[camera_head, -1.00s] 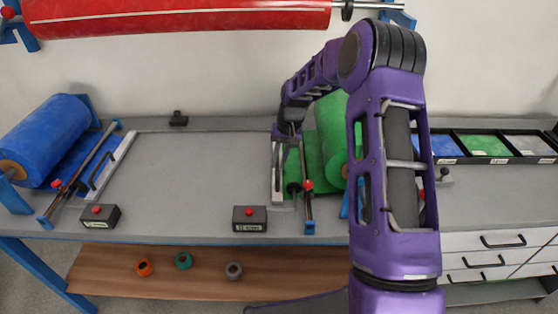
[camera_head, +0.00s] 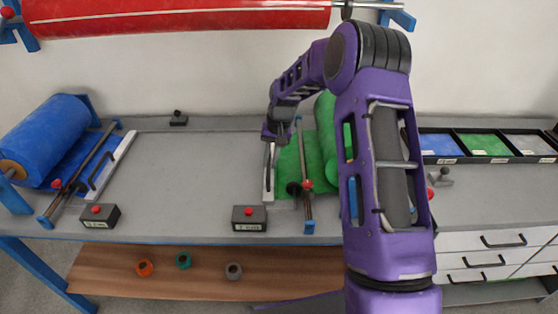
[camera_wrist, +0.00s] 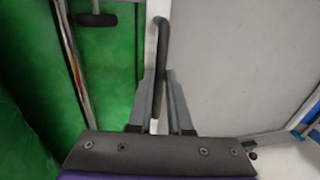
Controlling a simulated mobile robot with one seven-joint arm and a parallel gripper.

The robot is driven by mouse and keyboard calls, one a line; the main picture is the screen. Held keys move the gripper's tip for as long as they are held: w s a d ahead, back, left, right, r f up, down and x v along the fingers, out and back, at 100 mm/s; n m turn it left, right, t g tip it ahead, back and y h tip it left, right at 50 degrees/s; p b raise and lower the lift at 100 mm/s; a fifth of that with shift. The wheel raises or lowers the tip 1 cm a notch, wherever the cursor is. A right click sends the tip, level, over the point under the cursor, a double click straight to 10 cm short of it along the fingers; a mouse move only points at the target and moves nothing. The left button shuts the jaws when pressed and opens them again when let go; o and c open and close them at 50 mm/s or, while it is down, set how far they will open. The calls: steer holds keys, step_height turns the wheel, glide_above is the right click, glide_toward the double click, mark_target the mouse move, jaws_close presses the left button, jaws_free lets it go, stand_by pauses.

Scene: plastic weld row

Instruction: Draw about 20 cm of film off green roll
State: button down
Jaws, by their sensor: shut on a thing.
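The green roll (camera_head: 327,115) stands on the right part of the bench, partly hidden behind my arm. Its green film (camera_head: 288,165) lies flat to the left, passing under a metal rod (camera_head: 304,165) with a red knob. The film's left end is at a pale bar (camera_head: 268,188) with a dark handle. In the wrist view, my gripper (camera_wrist: 159,82) is shut on the dark handle (camera_wrist: 161,45), one finger on each side. The film (camera_wrist: 110,70) lies left of the bar there. My gripper also shows in the head view (camera_head: 271,138).
Bare grey bench (camera_head: 190,165) lies left of the bar. A blue roll (camera_head: 45,140) with its own bar stands at the far left. Two dark boxes with red buttons (camera_head: 249,217) sit along the front edge. A red roll (camera_head: 180,15) hangs above.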

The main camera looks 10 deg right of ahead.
steer(key=w+a, duration=0.1)
steer(key=a, duration=0.3)
steer(key=w+a, duration=0.1)
steer(key=a, duration=0.9)
steer(key=shift+w+a, duration=0.2)
steer(key=shift+w, duration=0.2)
steer(key=c, duration=0.8)
jaws_free()
steer(key=shift+c, duration=0.2)
steer(key=shift+d, duration=0.1)
steer(key=shift+r, duration=0.15)
steer(key=shift+d+r, duration=0.1)
steer(key=shift+r, duration=0.2)
steer(key=d+r, duration=0.3)
steer(key=r, duration=1.3)
steer(key=shift+s+r+p, duration=0.15)
steer(key=shift+s+p, duration=0.2)
